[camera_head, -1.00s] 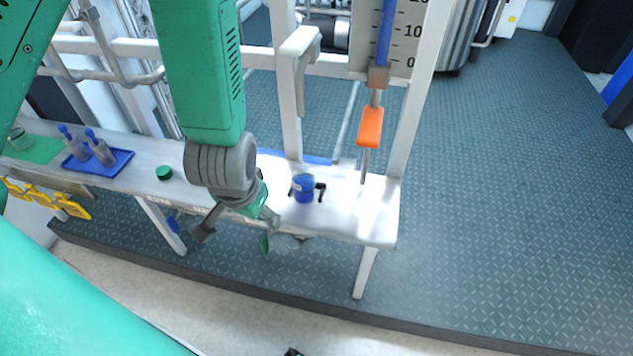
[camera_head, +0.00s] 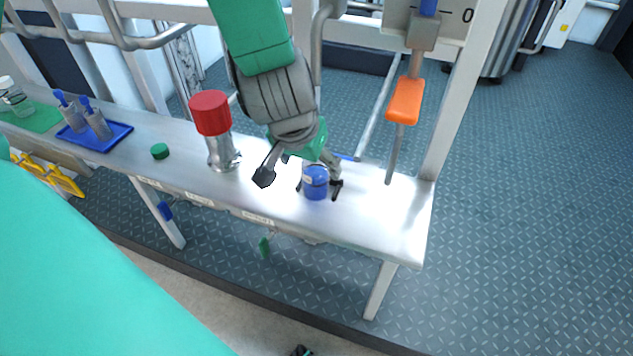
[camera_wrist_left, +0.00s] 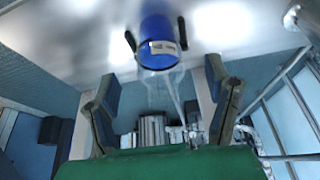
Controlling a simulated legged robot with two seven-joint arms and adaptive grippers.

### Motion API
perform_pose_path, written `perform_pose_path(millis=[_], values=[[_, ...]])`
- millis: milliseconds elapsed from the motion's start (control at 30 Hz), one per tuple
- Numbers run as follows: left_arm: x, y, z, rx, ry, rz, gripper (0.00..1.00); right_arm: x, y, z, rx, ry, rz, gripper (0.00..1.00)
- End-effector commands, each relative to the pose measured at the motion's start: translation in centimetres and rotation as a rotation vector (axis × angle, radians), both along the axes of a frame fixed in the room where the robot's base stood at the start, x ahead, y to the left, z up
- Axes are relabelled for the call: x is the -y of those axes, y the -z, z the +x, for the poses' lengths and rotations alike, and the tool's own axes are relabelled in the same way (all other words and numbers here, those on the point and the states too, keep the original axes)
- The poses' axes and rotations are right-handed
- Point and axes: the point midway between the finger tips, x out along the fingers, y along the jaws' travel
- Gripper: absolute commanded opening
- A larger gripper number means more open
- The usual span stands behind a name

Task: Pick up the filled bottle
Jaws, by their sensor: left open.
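The filled bottle (camera_head: 316,186) is a small clear vessel with blue contents and a pale label. It stands on the white bench between two black prongs. It also shows at the top of the left wrist view (camera_wrist_left: 160,32), the black prongs on either side. My left gripper (camera_head: 298,170) is open and empty, just above and to the left of the bottle in the head view. In the left wrist view its two spread fingers (camera_wrist_left: 163,98) lie below the bottle, apart from it. My right gripper is not in view.
A red-topped metal fitting (camera_head: 211,118) stands on the bench (camera_head: 385,218) left of my gripper. An orange handle (camera_head: 405,101) hangs on a rod at the right. A green cap (camera_head: 160,151) and a blue tray (camera_head: 118,138) with two wash bottles are further left.

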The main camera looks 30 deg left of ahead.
Motion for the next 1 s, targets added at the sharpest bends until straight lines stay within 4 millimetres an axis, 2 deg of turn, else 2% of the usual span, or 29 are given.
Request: perform_pose_path(millis=[167,467,700,733,800,900,1000], values=[[-0.1,0.9,0.5,0.0,0.0,0.0,0.72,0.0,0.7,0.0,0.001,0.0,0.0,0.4],[-0.3,4.8,2.4,-0.001,-0.002,-0.002,0.72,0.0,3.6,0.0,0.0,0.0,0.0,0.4],[-0.4,4.7,2.5,0.001,-0.001,-0.001,0.72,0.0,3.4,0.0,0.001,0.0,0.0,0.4],[-0.4,4.7,2.5,0.001,-0.001,-0.001,0.65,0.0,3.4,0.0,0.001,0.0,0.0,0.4],[-0.4,4.7,2.5,0.001,-0.001,-0.001,0.4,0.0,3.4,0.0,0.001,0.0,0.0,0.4],[-0.4,4.7,2.6,0.001,-0.001,-0.001,0.11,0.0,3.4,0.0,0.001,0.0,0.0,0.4],[-0.4,4.7,2.6,0.001,-0.001,-0.001,0.06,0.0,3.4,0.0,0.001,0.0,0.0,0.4]])
